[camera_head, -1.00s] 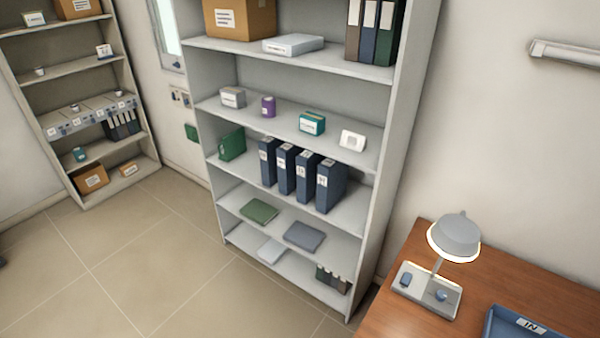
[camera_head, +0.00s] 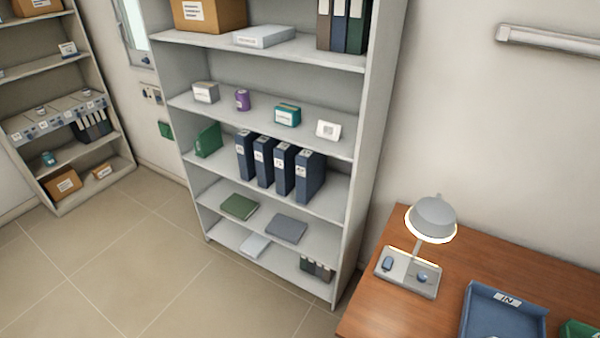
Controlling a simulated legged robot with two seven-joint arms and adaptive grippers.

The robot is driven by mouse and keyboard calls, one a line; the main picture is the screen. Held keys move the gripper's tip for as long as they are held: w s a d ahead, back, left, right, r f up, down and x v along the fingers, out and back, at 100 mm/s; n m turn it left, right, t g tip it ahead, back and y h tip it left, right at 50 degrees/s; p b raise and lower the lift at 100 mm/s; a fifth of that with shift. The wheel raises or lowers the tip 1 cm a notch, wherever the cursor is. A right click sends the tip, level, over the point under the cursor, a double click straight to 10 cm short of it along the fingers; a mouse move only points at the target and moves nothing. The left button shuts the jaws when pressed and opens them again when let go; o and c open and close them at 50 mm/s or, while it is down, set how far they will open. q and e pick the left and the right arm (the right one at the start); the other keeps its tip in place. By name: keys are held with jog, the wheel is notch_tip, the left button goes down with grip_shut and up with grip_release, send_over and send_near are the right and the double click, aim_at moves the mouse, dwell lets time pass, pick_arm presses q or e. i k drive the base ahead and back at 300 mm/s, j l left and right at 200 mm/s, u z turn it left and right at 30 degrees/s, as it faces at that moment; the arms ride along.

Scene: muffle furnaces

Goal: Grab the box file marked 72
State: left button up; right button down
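Several dark blue box files stand upright in a row on a middle shelf of the tall grey shelf unit (camera_head: 362,150). The leftmost box file (camera_head: 245,155) and the rightmost box file (camera_head: 311,176) have pale labels on their spines. The label marks are too small to read, so I cannot tell which file is marked 72. More dark files (camera_head: 341,22) stand on an upper shelf, and small dark files (camera_head: 317,267) stand on the bottom shelf. Neither of my grippers is in view.
A wooden desk (camera_head: 385,322) at the lower right holds a lit lamp (camera_head: 434,217) and a blue IN tray (camera_head: 500,318). A second shelf unit (camera_head: 60,207) stands at the far left. The tiled floor (camera_head: 150,270) in front of the shelves is clear.

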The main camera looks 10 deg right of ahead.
aim_at(284, 154)
jog(key=i+j+z, duration=0.1)
jog(key=j, duration=0.25)
jog(key=i+j+z, duration=0.1)
jog(key=i+j, duration=0.15)
jog(key=i+j+z, duration=0.1)
jog(key=j, duration=0.35)
jog(key=i, duration=0.05)
